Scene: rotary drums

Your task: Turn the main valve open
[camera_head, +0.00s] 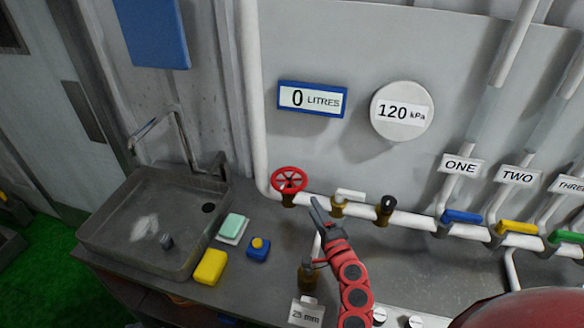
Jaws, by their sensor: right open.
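A red round handwheel valve (289,180) sits on a brass fitting at the left end of the white horizontal pipe. It is the likeliest main valve, but no label on it is readable. My right gripper (318,206) is just right of and below the red wheel, apart from it in the picture. Its dark grey fingers point up toward the pipe, and it is open with nothing seen between them. The depth gap to the wheel is hard to judge. My left gripper is not in view.
A white-handled valve (350,195) and a black-knobbed valve (387,205) sit right of the wheel. Blue (461,217), yellow (516,228) and green (567,237) handles follow. Displays read 0 litres (312,99) and 120 kPa (402,111).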

